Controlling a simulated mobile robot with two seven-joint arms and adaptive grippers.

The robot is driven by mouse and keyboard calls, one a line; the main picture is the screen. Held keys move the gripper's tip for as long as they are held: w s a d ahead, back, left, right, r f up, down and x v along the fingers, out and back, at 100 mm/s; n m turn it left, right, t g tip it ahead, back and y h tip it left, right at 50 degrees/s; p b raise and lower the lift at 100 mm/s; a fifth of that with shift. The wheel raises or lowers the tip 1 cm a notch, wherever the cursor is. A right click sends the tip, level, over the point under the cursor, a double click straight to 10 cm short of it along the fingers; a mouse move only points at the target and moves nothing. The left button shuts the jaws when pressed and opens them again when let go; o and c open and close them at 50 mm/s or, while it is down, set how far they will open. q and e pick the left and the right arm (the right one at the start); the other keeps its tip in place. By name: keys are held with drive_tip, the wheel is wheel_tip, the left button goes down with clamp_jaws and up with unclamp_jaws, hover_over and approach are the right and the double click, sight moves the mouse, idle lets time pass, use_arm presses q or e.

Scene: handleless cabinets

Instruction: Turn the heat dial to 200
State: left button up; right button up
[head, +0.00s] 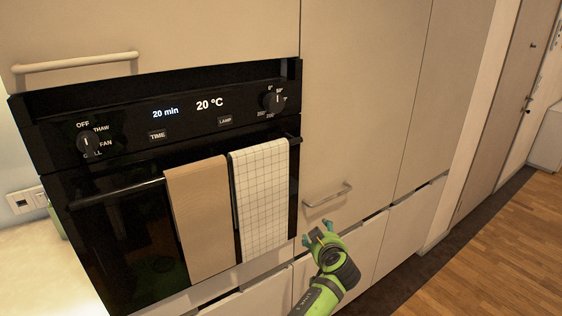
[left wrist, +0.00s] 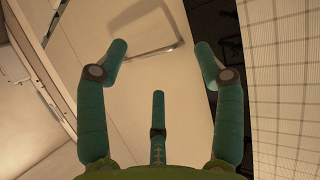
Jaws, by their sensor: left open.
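The display (head: 196,106) reads 20 min and 20 °C. The left knob (head: 88,143) has OFF, THAW, FAN and a partly covered label around it. My left gripper (head: 318,234), green with teal fingers, is open and empty, below and right of the oven, well below the right knob and apart from it. In the left wrist view its teal fingers (left wrist: 160,65) are spread before the cabinet front, with nothing between them. The right gripper is not visible.
A cabinet handle (head: 328,195) is just above my left gripper. A tan towel (head: 198,215) and a white checked towel (head: 260,195) hang on the oven door bar (head: 115,192). TIME and LAMP buttons sit between the knobs. Wooden floor (head: 490,250) is open at right.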

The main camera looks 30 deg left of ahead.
use_arm(q)
drive_tip(key=a+r+n+y, duration=0.2)
drive_tip(key=r+n, duration=0.1)
drive_tip(key=r, duration=0.7)
drive_tip(key=a+r+n+y, duration=0.15)
drive_tip(key=r+n, duration=0.25)
drive_tip(key=r, duration=0.7)
drive_tip(key=n+g+y+p, duration=0.2)
drive_tip(key=n+y, duration=0.2)
drive_tip(key=n, duration=0.4)
approach(277, 104)
drive_tip(key=a, duration=0.2)
drive_tip(key=p+x, duration=0.2)
drive_tip(key=x, duration=0.1)
drive_tip(key=p+x, duration=0.2)
drive_tip(key=x, duration=0.1)
drive_tip(key=shift+w+a+p, duration=0.1)
drive_tip(key=shift+w+p, duration=0.25)
drive_tip(key=shift+w+a, duration=0.15)
drive_tip(key=shift+f, duration=0.1)
drive_tip(key=c, duration=1.1)
